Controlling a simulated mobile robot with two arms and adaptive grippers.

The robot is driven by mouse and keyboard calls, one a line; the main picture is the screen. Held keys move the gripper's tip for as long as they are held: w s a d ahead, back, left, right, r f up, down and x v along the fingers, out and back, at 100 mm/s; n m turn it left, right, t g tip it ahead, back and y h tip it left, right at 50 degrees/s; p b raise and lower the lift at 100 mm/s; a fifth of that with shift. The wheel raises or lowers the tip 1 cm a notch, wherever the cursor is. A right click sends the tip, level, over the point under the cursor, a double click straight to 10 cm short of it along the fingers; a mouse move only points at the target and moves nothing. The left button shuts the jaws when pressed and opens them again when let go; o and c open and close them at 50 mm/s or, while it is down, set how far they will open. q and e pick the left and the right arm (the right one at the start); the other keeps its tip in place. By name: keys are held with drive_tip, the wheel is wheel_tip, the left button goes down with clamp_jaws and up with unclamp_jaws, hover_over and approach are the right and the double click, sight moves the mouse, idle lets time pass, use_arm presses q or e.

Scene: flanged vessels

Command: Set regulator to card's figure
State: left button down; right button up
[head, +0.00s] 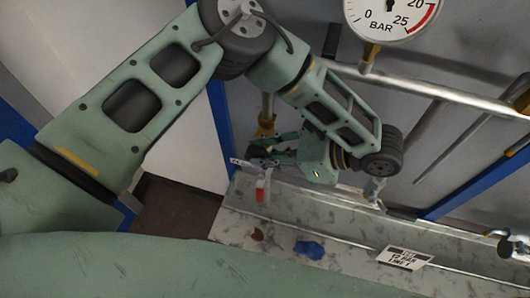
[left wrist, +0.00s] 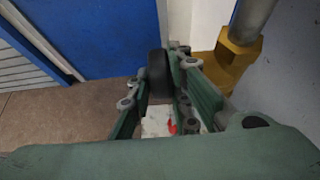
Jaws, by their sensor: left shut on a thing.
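A pressure gauge (head: 392,14) is cut off by the top edge of the head view. It shows BAR, 0, 20 and 25 with a red band; I cannot read its setting. A white card (head: 404,258) with dark print lies on the ledge at lower right, its figure too small to read surely. My left gripper (head: 262,152) is beside a brass fitting (head: 267,124) under a pipe. In the left wrist view its fingers (left wrist: 160,95) are shut on a dark round knob (left wrist: 158,72), beside the brass body (left wrist: 235,58). The fingers partly hide the knob. My right gripper is out of view.
A red-and-white piece (head: 260,190) shows just below the left gripper. A blue crumpled cloth (head: 310,249) lies on the pale, stained ledge (head: 345,262). A horizontal pipe (head: 440,94) crosses the grey wall. A metal fitting (head: 507,243) is at the right edge.

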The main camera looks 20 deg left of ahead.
sight(266, 153)
use_arm(q)
drive_tip(key=c, duration=1.9)
unclamp_jaws()
wheel_tip(266, 153, up, 10)
